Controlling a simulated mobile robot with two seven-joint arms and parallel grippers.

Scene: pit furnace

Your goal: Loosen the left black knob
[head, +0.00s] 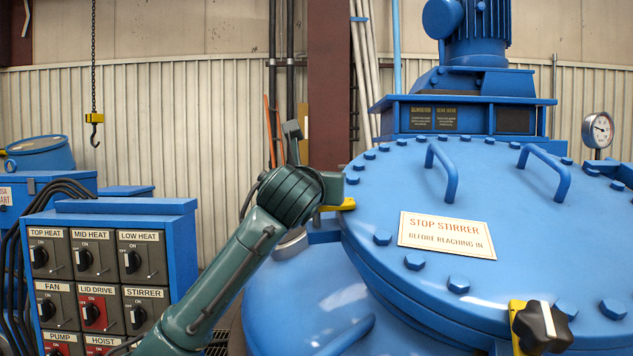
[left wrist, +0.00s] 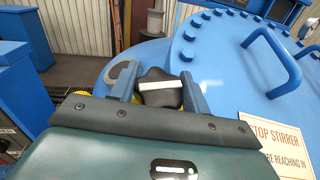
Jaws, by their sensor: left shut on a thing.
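The left black knob (left wrist: 160,96), lobed with a white stripe across it, shows in the left wrist view between the two fingers of my left gripper (left wrist: 161,92). The gripper is shut on it at the lid's left edge. In the head view my left gripper (head: 314,180) hides this knob, and only its yellow bracket (head: 340,206) shows beside the hand. A second black knob (head: 543,326) with a white stripe sits on a yellow bracket at the lid's front right. My right gripper is not in view.
The round blue lid (head: 470,220) carries rim bolts, two handles (head: 443,172) and a "STOP STIRRER" sign (head: 446,234). A control panel (head: 95,262) with several switches stands at left. A hook (head: 94,128) hangs from a chain behind. A gauge (head: 598,129) is at right.

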